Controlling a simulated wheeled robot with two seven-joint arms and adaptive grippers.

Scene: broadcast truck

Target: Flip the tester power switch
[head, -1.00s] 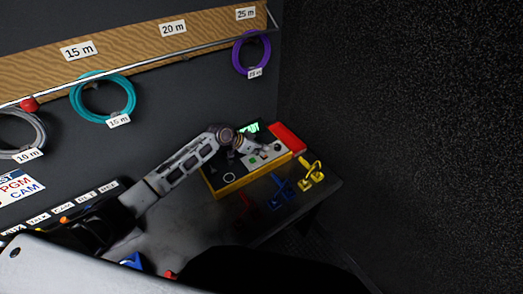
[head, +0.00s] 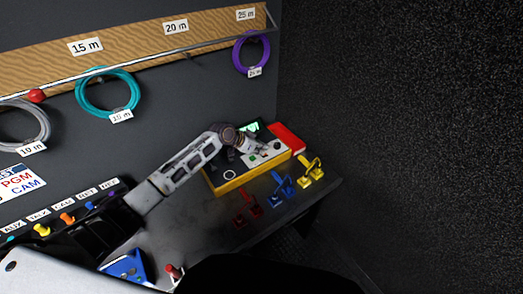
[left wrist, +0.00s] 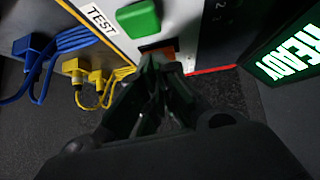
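The tester (head: 232,184) is a yellow-edged box with a light grey panel and a red side, on the dark bench at the middle right. Its screen (head: 249,127) is lit green and reads READY in the left wrist view (left wrist: 288,50). A green button (left wrist: 138,18) sits beside the TEST label (left wrist: 100,18). A small orange-brown switch (left wrist: 158,47) in a dark recess is partly hidden behind my fingertips. My left gripper (left wrist: 160,66) has its fingers together, with nothing seen between them, right at this switch; contact is unclear. It reaches over the panel in the head view (head: 260,147). My right gripper is not in view.
Red (head: 246,208), blue (head: 281,187) and yellow (head: 312,172) cable connectors lie along the bench's front edge, near the tester. Coiled cables, one teal (head: 80,97) and one purple (head: 236,58), hang on the wall behind. A dark wall stands at the right.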

